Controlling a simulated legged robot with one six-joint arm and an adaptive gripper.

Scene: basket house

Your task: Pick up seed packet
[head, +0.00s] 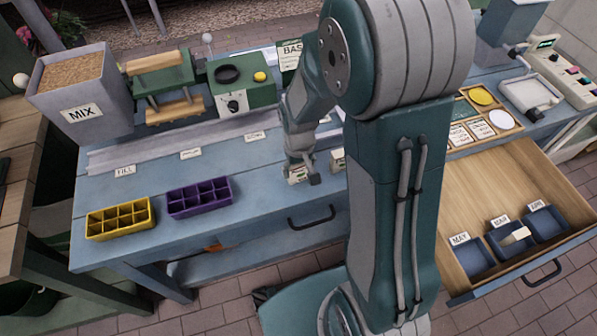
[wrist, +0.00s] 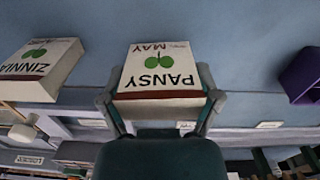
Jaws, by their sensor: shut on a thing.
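A white seed packet marked PANSY and MAY, with a green leaf emblem and a dark red band, fills the middle of the wrist view (wrist: 160,70). In the head view its small pale body (head: 297,174) shows low at my gripper. My gripper (head: 304,178) is over the blue bench near its front edge, with a finger on each side of the packet in the wrist view (wrist: 159,98), shut on it. A second packet marked ZINNIA (wrist: 42,65) stands beside it, apart from my fingers; it also shows partly in the head view (head: 337,158), next to my arm.
Yellow (head: 120,219) and purple (head: 199,197) cell trays sit left on the bench. A MIX bin (head: 80,95) and green machine (head: 241,97) stand behind. At right, an open drawer (head: 485,190) holds blue bins marked MAY (head: 470,257), MAR and APR; a pale packet lies in MAR.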

